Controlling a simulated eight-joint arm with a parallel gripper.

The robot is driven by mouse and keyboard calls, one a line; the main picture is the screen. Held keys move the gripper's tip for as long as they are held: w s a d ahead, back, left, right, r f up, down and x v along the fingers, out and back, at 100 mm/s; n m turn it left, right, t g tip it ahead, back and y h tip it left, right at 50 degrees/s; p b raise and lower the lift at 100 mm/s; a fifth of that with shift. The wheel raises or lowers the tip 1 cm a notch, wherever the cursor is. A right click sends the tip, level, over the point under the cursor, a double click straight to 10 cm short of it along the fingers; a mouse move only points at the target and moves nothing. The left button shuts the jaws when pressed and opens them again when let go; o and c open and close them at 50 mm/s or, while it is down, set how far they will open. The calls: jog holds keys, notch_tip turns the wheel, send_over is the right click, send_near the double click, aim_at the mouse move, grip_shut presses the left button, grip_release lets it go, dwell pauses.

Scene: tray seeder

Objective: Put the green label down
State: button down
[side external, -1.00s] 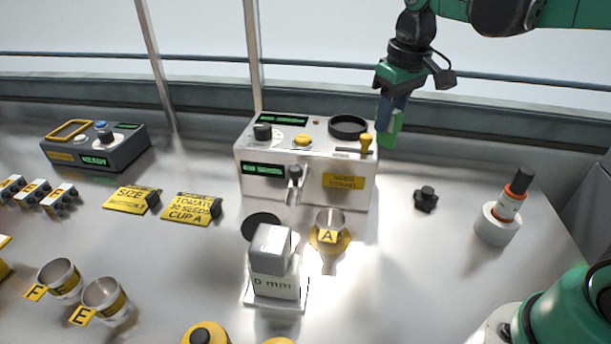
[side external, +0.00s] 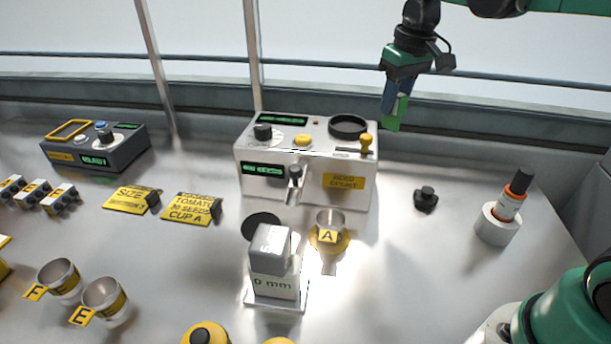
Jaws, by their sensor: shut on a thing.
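The green label (side external: 393,122) is a small bright green piece at the tip of my gripper (side external: 397,103). My gripper is shut on it and holds it in the air, tilted slightly. In the picture the label shows just right of the white seed counter (side external: 250,190) with the black round opening on top. The label appears clear of the table and apart from the counter. The fingers are dark blue and partly cover the label's upper end.
Cup A (side external: 331,222) stands in front of the counter, near a grey block marked "D mm" (side external: 273,285). A black knob (side external: 426,198) and an orange-white marker in a holder (side external: 498,226) stand at right. Bare table lies between them and the counter.

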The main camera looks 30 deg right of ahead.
jog(key=w+a+r+m, duration=0.2)
jog(key=w+a+r, duration=0.2)
jog(key=a+r, duration=0.2)
jog(key=n, duration=0.7)
send_over(217, 230)
jog(key=shift+y, duration=0.4)
jog(key=f, duration=1.4)
jog(key=s+f, duration=0.1)
jog(key=f, duration=0.7)
jog(key=shift+d, duration=0.2)
jog(key=shift+f, duration=0.2)
jog(key=c, duration=0.7)
grip_release()
jog(key=shift+o, duration=0.2)
jog(key=shift+r, duration=0.1)
